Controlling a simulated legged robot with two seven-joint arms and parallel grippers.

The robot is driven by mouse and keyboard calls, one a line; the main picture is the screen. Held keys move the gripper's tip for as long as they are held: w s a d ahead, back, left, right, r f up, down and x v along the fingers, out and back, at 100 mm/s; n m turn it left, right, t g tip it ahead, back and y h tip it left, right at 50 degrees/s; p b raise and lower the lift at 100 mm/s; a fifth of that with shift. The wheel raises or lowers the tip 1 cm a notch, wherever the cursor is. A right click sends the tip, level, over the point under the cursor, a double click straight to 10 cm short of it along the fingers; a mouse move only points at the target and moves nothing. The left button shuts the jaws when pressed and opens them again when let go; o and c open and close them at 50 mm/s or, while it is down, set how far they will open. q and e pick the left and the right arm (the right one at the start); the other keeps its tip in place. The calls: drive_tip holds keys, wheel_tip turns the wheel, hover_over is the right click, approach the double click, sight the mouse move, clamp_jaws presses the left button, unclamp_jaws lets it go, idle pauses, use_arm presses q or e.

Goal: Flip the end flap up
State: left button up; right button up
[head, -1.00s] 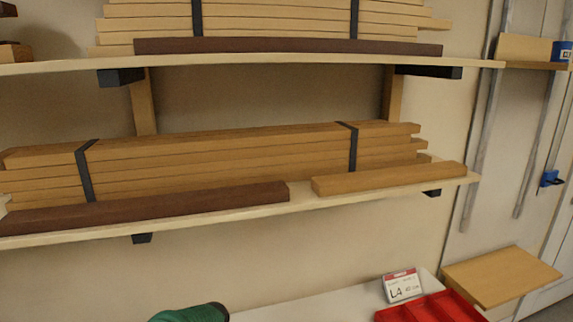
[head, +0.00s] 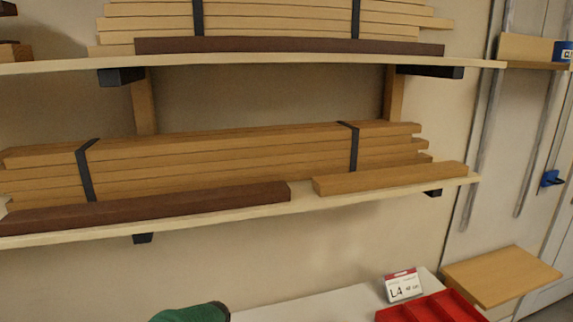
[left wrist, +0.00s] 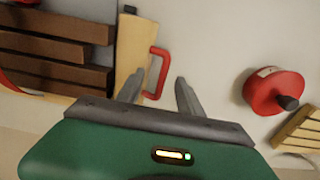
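In the left wrist view my left gripper (left wrist: 160,97) is open, its two grey fingers apart with nothing held between them. A red handle (left wrist: 157,72) on a tan wooden panel (left wrist: 132,48) shows ahead of the fingers; I cannot tell how far off it is. This panel may be the end flap. In the head view a tan wooden board (head: 502,275) sits at the right end of the white bench top (head: 310,305); I cannot tell whether it is the same piece. My right gripper is not in view.
A red tray (head: 432,308) and a label card (head: 403,287) are on the bench. Strapped timber (head: 220,160) lies on a wall shelf (head: 300,200) above. The left wrist view shows a round red object (left wrist: 272,92) at right and dark brown slats (left wrist: 50,50) at left.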

use_arm(q)
drive_tip(key=shift+s+f, duration=0.45)
drive_tip(key=shift+f, duration=0.05)
drive_tip(key=shift+r+p, duration=0.3)
drive_tip(key=shift+p, duration=0.1)
drive_tip(key=r+p, duration=0.1)
drive_tip(key=w+r+p, duration=0.1)
drive_tip(key=r, duration=0.1)
drive_tip(key=shift+w+p, duration=0.1)
drive_tip(key=shift+p, duration=0.2)
drive_tip(key=r+p, duration=0.1)
drive_tip(key=r, duration=0.1)
drive_tip(key=r+p, duration=0.2)
drive_tip(key=shift+s+r, duration=0.2)
drive_tip(key=shift+r, duration=0.15)
drive_tip(key=shift+w+r+p, duration=0.1)
drive_tip(key=shift+r+p, duration=0.25)
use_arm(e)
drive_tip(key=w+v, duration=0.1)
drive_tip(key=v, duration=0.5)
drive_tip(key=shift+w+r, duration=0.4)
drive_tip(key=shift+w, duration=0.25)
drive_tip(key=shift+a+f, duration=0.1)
